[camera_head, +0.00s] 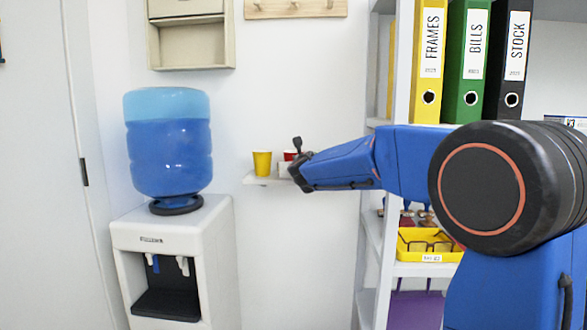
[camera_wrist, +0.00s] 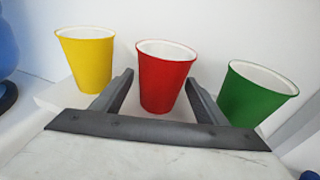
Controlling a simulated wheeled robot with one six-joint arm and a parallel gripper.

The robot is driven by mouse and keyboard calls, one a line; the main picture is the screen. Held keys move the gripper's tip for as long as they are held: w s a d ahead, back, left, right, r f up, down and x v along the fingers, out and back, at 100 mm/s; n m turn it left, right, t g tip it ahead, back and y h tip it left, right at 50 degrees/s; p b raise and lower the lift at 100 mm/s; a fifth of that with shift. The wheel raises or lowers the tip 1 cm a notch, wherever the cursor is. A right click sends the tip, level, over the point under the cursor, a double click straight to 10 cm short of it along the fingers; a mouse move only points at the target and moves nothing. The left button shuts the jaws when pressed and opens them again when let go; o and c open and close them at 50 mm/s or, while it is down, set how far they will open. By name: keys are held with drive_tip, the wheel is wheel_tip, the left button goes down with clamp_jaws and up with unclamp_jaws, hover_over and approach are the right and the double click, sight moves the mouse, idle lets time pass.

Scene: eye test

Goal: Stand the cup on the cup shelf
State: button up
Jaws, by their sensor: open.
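Three cups show in a row in the wrist view: a yellow cup (camera_wrist: 88,60), a red cup (camera_wrist: 163,80) and a green cup (camera_wrist: 252,95). The yellow cup stands upright on a small white wall shelf (camera_head: 258,181); its pale edge also shows in the wrist view (camera_wrist: 58,95). In the head view the yellow cup (camera_head: 262,163) is clear, the red cup (camera_head: 289,155) is partly covered by my gripper (camera_head: 298,166), and the green cup is hidden. My gripper (camera_wrist: 159,77) is open, its fingers on either side of the red cup, with visible gaps.
A water dispenser (camera_head: 172,240) with a blue bottle (camera_head: 168,145) stands left of the shelf. A rack at right holds binders (camera_head: 474,60) and a yellow tray (camera_head: 430,256) with glasses. A wooden cabinet (camera_head: 191,45) and peg rail (camera_head: 295,9) hang above. The wall above the cups is clear.

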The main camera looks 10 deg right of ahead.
drive_tip(key=shift+r, duration=0.1)
drive_tip(key=s+r, duration=0.2)
drive_tip(key=s, duration=1)
drive_tip(key=shift+a, duration=0.4)
drive_tip(key=shift+w+f, duration=0.1)
